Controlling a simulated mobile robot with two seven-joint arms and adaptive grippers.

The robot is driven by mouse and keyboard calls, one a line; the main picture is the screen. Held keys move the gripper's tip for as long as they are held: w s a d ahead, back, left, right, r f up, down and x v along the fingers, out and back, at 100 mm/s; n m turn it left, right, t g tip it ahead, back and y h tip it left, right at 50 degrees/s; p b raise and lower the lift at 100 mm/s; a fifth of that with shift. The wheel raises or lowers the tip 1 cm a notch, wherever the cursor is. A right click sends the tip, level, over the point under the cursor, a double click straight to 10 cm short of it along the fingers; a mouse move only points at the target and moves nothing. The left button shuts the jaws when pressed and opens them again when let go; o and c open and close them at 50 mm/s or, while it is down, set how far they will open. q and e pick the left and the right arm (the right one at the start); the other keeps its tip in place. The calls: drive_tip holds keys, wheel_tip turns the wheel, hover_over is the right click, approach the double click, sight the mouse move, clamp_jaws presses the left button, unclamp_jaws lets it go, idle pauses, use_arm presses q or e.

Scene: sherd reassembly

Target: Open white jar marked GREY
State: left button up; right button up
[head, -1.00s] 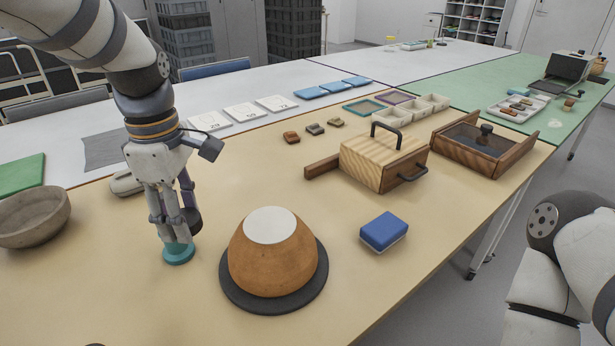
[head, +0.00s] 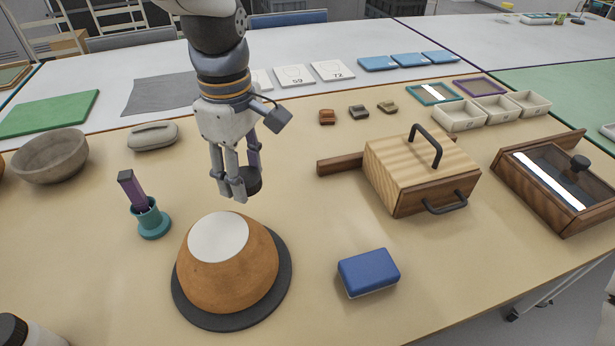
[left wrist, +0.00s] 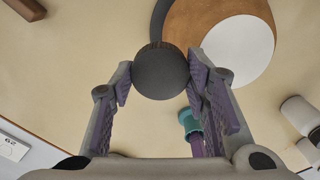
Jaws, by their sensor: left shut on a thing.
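My left gripper (head: 236,192) is shut on a dark round lid (left wrist: 162,75) with a ribbed edge. The lid also shows behind the fingers in the head view (head: 252,181). The gripper holds it in the air beyond the brown domed pot. A white jar with a black cap (head: 12,330) is cut off at the bottom left of the head view. Two white cylindrical jars (left wrist: 300,115) show at the right edge of the left wrist view; I cannot read any marking.
The brown pot (head: 254,278) with a white top sits on a dark disc. A teal holder (head: 152,222) with a purple-handled tool stands left of it. A blue sponge (head: 368,272) and a wooden box (head: 385,180) lie right. A grey bowl (head: 50,158) is at the left.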

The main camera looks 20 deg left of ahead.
use_arm(q)
drive_tip(key=b, duration=0.4)
hover_over(302, 193)
drive_tip(key=f, duration=0.9)
drive_tip(key=shift+s+a+f, duration=0.1)
drive_tip(key=shift+s+f, duration=0.15)
drive_tip(key=shift+s, duration=0.1)
drive_tip(key=shift+w+f, duration=0.2)
drive_tip(key=shift+f, duration=0.7)
drive_tip(key=shift+w+f, duration=0.2)
drive_tip(key=shift+f, duration=0.65)
use_arm(e)
drive_tip(key=s+f+g, duration=0.2)
drive_tip(key=s+f, duration=0.3)
drive_tip(key=shift+s, duration=0.2)
use_arm(q)
drive_tip(key=shift+f, duration=0.2)
drive_tip(key=o, duration=1.3)
drive_tip(key=shift+c, duration=0.2)
